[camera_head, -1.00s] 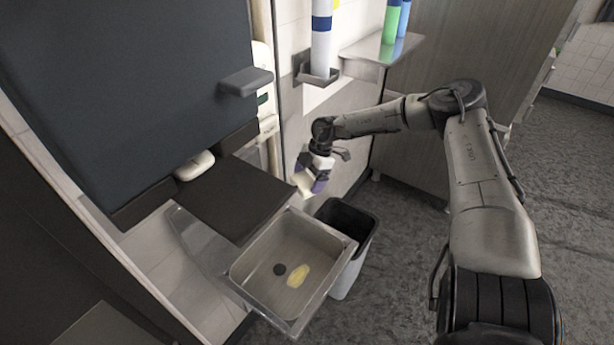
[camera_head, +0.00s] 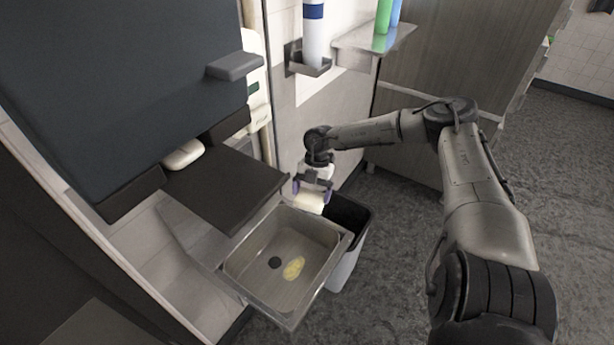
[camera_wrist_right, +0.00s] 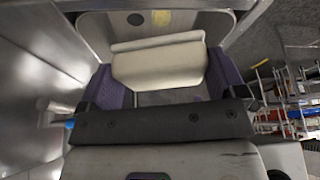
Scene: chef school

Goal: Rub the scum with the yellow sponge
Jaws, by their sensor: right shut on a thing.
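The sponge (camera_head: 310,202) looks pale cream-yellow. My right gripper (camera_head: 312,191) is shut on it, its purple fingers on either side, and holds it above the back edge of the sink. In the right wrist view the sponge (camera_wrist_right: 158,66) sits between the purple fingers (camera_wrist_right: 163,84). The scum (camera_head: 293,268) is a yellow patch on the floor of the metal sink (camera_head: 250,285), just right of the dark drain (camera_head: 275,262). The scum also shows in the right wrist view (camera_wrist_right: 161,17), beyond the sponge and apart from it. My left gripper is not in view.
A dark bin (camera_head: 349,216) stands right of the sink, close to my right gripper. A dark counter (camera_head: 228,185) adjoins the sink at the left. A wall dispenser holder (camera_head: 308,66) and a metal shelf (camera_head: 374,38) are behind. The sink's inside is otherwise clear.

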